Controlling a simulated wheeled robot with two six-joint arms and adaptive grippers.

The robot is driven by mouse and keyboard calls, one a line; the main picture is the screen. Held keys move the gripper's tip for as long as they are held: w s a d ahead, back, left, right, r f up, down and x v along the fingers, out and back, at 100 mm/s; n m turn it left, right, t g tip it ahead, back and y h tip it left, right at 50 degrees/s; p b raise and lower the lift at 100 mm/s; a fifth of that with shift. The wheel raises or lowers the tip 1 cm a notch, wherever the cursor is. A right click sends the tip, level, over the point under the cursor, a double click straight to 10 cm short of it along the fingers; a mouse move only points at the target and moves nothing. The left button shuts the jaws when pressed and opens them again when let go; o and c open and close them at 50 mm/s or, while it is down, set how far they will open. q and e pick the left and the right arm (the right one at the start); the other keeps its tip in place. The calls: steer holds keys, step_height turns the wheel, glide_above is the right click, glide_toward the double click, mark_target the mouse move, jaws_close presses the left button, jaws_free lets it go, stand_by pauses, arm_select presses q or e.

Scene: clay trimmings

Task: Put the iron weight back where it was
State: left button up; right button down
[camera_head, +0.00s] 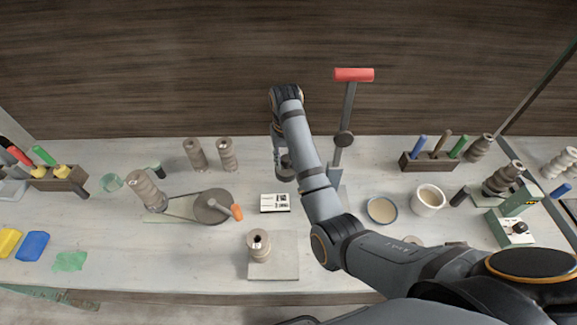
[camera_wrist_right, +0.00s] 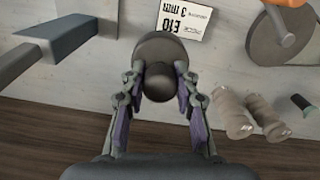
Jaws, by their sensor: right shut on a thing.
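The iron weight (camera_wrist_right: 157,84) is a dark grey round body with a knob on top. In the right wrist view it sits between the fingers of my right gripper (camera_wrist_right: 160,88), which is shut on its knob. In the head view the weight (camera_head: 286,172) shows partly behind my right arm, with the right gripper (camera_head: 281,153) above it, near the back of the table. I cannot tell whether its base touches the table. A white printed card (camera_head: 275,203) lies just in front of it. My left gripper is in neither view.
A press with a red handle (camera_head: 354,75) stands right of the weight. A round wheel with an orange knob (camera_head: 212,206) and two spools (camera_head: 195,154) are to its left. A square board (camera_head: 274,270) carries a spool (camera_head: 258,246) in front. Bowls (camera_head: 382,210) stand to the right.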

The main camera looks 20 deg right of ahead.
steer(key=w+d+f+b, duration=0.4)
steer(key=w+f+b, duration=0.4)
steer(key=w+b, duration=0.3)
steer(key=shift+w+d+f+b, duration=0.35)
steer(key=shift+w+d+b, duration=0.05)
steer(key=shift+b, duration=0.55)
steer(key=shift+f, duration=0.1)
steer(key=f, duration=0.3)
steer(key=shift+w+d, duration=0.15)
steer(key=shift+w, duration=0.05)
steer(key=shift+f, duration=0.35)
